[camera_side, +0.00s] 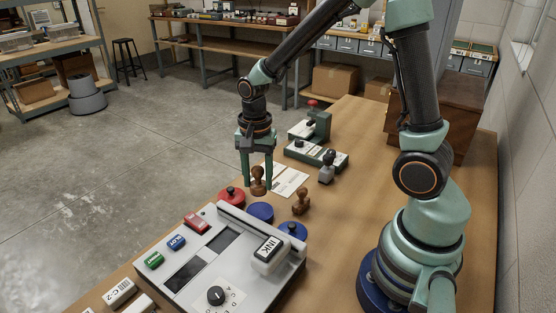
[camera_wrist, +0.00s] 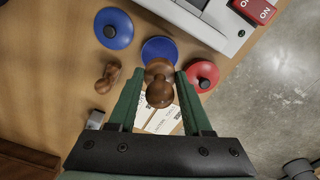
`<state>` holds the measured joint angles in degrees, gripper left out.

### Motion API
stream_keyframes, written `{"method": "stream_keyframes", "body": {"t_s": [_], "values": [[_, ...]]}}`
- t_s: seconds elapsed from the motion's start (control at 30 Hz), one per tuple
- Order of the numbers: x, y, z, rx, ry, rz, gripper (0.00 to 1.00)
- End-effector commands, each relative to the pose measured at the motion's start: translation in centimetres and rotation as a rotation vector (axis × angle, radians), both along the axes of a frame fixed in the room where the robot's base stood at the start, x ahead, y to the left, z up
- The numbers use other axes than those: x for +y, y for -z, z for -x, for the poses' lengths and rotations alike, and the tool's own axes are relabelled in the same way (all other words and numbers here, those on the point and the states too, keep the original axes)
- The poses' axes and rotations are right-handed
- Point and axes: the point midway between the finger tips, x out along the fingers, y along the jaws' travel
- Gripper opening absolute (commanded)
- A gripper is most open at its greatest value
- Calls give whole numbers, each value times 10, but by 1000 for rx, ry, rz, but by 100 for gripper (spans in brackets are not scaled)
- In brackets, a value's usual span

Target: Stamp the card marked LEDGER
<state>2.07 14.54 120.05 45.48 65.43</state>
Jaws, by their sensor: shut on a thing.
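My gripper (camera_side: 257,186) is shut on a brown wooden stamp (camera_side: 258,174). It holds the stamp upright above the table, near the cards. In the wrist view the stamp (camera_wrist: 159,94) is between the two fingers. White printed cards (camera_side: 291,181) lie flat on the table behind the stamp; they partly show in the wrist view (camera_wrist: 163,121). Their words are too small to read, so I cannot tell which says LEDGER. A blue round pad (camera_side: 261,211) without a knob lies near the stamp. A red round pad (camera_side: 231,196) and another blue one (camera_side: 292,230) have dark knobs on top.
A second wooden stamp (camera_side: 301,202) and a grey-handled stamp (camera_side: 327,167) stand on the table (camera_side: 350,190). A grey-white console (camera_side: 205,258) with a block labelled INK fills the front. Green-and-white devices (camera_side: 316,152) stand behind the cards.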

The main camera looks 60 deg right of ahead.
Motion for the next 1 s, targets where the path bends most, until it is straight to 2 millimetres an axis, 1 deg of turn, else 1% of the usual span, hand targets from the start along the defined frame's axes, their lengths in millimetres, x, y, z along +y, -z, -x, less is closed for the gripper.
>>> {"method": "stream_keyframes", "body": {"t_s": [0.1,0.37,0.43,0.5,0.57,0.67,0.8,0.9,1.0], "values": [[0,-4,0,-1,0,1,14],[0,-5,0,-1,0,0,14],[-2,-4,-1,-1,1,0,14],[-10,-4,-5,-1,3,0,14],[-23,-3,-10,-1,6,0,14],[-54,0,-21,0,10,0,14],[-106,4,-31,-1,11,1,14],[-139,7,-34,-1,9,1,14],[-164,10,-34,-2,6,0,14]]}}
